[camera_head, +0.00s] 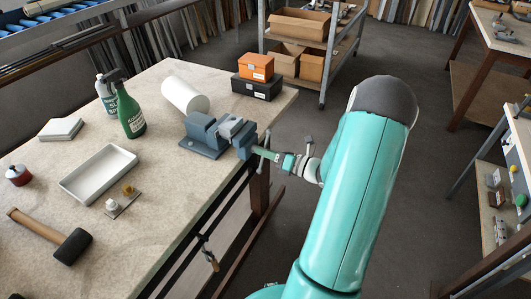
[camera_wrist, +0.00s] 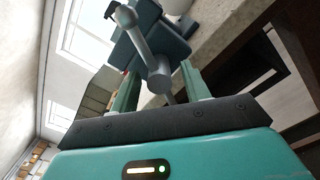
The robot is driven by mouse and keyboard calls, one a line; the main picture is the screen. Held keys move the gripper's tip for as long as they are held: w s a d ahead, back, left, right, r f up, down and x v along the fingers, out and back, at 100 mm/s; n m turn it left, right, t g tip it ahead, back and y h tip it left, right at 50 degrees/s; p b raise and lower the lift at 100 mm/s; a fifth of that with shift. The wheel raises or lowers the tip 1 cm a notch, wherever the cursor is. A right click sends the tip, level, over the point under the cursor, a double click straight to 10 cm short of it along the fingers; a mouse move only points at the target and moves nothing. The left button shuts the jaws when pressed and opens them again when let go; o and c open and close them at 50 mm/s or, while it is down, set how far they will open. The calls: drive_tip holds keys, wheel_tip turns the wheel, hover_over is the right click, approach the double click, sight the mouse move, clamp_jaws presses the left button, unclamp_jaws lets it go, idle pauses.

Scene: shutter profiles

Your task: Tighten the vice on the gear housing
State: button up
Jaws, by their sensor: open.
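The blue-grey vice (camera_head: 204,137) is fixed near the right edge of the workbench in the head view. A small grey part (camera_head: 229,126) shows at its jaws; I cannot tell clearly whether it is the gear housing. The vice's metal handle bar (camera_head: 263,148) is at the end facing my arm. My gripper (camera_head: 268,156) is right at that handle. In the wrist view the vice (camera_wrist: 165,40) is ahead, and the grey bar with a round knob (camera_wrist: 126,16) runs between the two green fingers of my open gripper (camera_wrist: 160,74). Contact with the bar cannot be told.
On the bench (camera_head: 165,225) are a white roll (camera_head: 184,95), spray bottles (camera_head: 130,115), a white tray (camera_head: 98,174), a mallet (camera_head: 50,236), and orange and black boxes (camera_head: 256,67). A shelf trolley (camera_head: 313,40) stands behind. The floor right of my arm is clear.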

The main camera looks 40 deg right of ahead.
drive_tip(key=shift+w+a, duration=0.2)
drive_tip(key=shift+w, duration=0.1)
clamp_jaws()
